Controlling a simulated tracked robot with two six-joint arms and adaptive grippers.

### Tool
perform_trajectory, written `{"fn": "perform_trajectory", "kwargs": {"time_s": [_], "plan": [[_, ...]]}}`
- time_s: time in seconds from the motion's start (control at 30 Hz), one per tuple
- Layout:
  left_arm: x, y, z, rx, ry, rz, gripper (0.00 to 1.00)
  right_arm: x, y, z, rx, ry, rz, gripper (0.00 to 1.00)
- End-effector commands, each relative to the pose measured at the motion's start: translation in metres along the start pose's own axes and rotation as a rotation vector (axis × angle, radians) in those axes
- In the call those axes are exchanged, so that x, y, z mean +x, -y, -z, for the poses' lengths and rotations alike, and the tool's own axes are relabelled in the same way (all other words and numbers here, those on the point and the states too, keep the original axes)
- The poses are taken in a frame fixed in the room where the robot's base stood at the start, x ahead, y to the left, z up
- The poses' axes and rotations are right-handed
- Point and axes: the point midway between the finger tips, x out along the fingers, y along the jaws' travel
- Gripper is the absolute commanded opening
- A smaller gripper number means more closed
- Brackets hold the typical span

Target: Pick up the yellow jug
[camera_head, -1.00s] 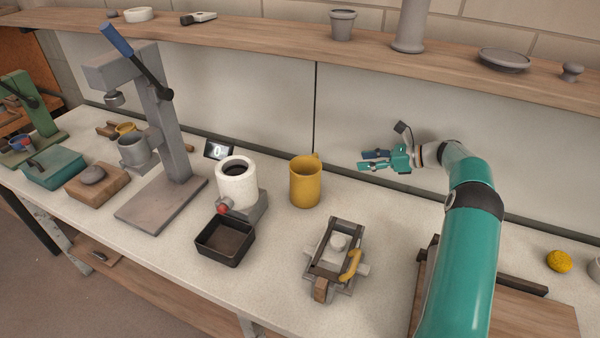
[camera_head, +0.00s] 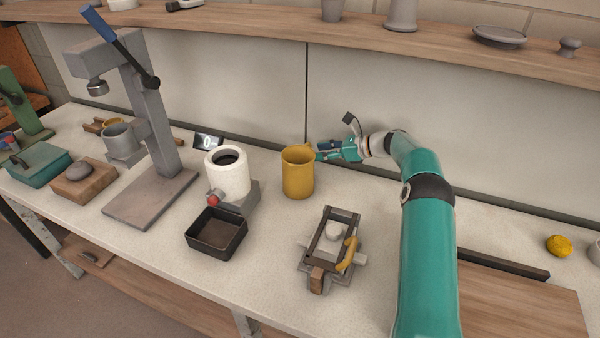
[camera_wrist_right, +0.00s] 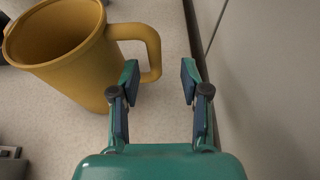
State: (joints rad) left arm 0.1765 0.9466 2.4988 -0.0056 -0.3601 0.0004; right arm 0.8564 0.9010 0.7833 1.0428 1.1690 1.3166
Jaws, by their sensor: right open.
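The yellow jug (camera_head: 298,174) stands upright on the pale worktop in the head view, right of a white cylinder device. In the right wrist view the jug (camera_wrist_right: 62,52) fills the upper left, with its open top and its handle (camera_wrist_right: 150,52) toward my gripper. My right gripper (camera_head: 322,150) is beside the jug, at its right and slightly behind. In the wrist view the open right gripper (camera_wrist_right: 160,84) has its left fingertip close to the handle, with nothing between the fingers. I cannot tell whether it touches. My left gripper is not in view.
A white cylinder device (camera_head: 228,174) and a black tray (camera_head: 216,234) stand left of the jug. A small clamp frame (camera_head: 330,250) is in front. A grey press (camera_head: 150,130) is farther left. The wall (camera_wrist_right: 262,80) runs close by my right gripper.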

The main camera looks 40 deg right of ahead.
Motion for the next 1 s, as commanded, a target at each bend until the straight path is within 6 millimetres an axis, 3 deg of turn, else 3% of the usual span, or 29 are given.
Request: {"fn": "perform_trajectory", "kwargs": {"time_s": [0.13, 0.3, 0.53, 0.57, 0.83, 1.0], "plan": [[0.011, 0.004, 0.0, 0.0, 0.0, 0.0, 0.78, 0.022, -0.006, -0.002, -0.002, 0.001, -0.003, 0.46], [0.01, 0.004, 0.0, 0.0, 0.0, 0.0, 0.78, 0.041, -0.005, -0.004, 0.0, 0.0, -0.001, 0.46], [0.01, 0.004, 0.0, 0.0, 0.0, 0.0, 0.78, 0.043, -0.005, -0.004, 0.0, 0.0, 0.001, 0.46], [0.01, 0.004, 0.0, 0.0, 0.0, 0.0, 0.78, 0.043, -0.005, -0.004, 0.0, 0.0, 0.0, 0.44], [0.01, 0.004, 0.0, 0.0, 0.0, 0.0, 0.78, 0.043, -0.005, -0.004, 0.0, 0.0, 0.0, 0.0], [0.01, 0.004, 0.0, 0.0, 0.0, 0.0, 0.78, 0.043, -0.005, -0.004, 0.0, 0.0, 0.0, 0.0]]}}
